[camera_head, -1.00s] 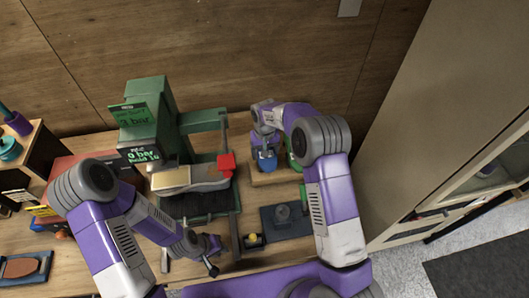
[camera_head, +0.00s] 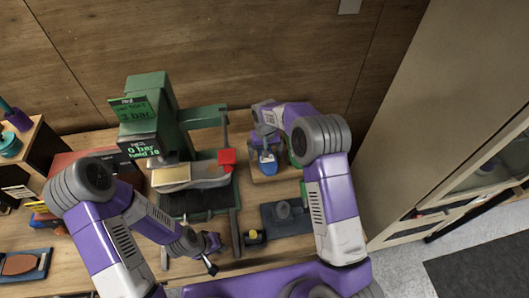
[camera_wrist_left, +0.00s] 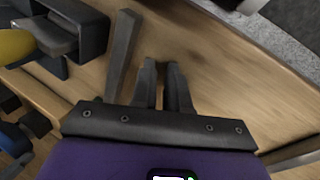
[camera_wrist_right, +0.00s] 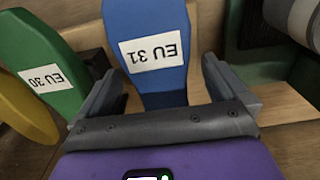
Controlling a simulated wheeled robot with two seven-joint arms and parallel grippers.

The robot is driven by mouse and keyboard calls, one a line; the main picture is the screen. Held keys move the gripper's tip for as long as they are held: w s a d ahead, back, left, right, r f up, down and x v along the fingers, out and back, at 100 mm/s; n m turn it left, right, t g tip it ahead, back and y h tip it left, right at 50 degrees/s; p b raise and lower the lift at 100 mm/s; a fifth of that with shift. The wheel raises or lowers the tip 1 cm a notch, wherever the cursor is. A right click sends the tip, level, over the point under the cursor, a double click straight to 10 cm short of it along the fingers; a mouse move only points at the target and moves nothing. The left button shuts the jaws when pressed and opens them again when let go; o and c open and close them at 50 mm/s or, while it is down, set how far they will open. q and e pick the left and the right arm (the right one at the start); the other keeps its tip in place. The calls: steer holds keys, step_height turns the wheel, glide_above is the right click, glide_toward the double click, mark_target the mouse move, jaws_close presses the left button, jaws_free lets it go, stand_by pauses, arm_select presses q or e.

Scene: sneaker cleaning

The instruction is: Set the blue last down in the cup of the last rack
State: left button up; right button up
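The blue last (camera_head: 268,166) stands at the wooden last rack (camera_head: 270,178) in the head view. In the right wrist view the blue last (camera_wrist_right: 158,50) carries a white "EU 31" label and is between my right gripper's fingers (camera_wrist_right: 160,80). These fingers are spread wide, with gaps beside the last. Its lower end and the cup are hidden, so I cannot tell how deep it sits. My left gripper (camera_wrist_left: 164,85) is empty above the table, its fingers close together with a thin gap.
A green "EU 30" last (camera_wrist_right: 45,75) and a yellow last (camera_wrist_right: 20,110) stand beside the blue one. A green press (camera_head: 150,115) with a shoe (camera_head: 200,176) stands left of the rack. A dark tray (camera_head: 290,218) lies in front of the rack.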

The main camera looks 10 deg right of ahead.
arm_select(q)
steer(key=shift+s+f, duration=0.2)
steer(key=shift+f, duration=0.9)
arm_select(e)
steer(key=shift+f, duration=0.4)
arm_select(q)
steer(key=shift+g, duration=0.4)
steer(key=r+p, duration=0.4)
steer(key=p, duration=0.1)
steer(key=shift+s+d+r, duration=0.1)
steer(key=shift+d+r, duration=0.05)
steer(key=shift+d, duration=0.15)
arm_select(e)
step_height(320, 180, up, 9)
steer(key=shift+a+f, duration=0.1)
steer(key=shift+f, duration=0.05)
arm_select(q)
steer(key=shift+s, duration=0.1)
arm_select(e)
steer(key=shift+s, duration=0.15)
arm_select(q)
steer(key=shift+w+p, duration=0.2)
steer(key=shift+p, duration=0.1)
steer(key=shift+r, duration=0.1)
steer(key=shift+s, duration=0.1)
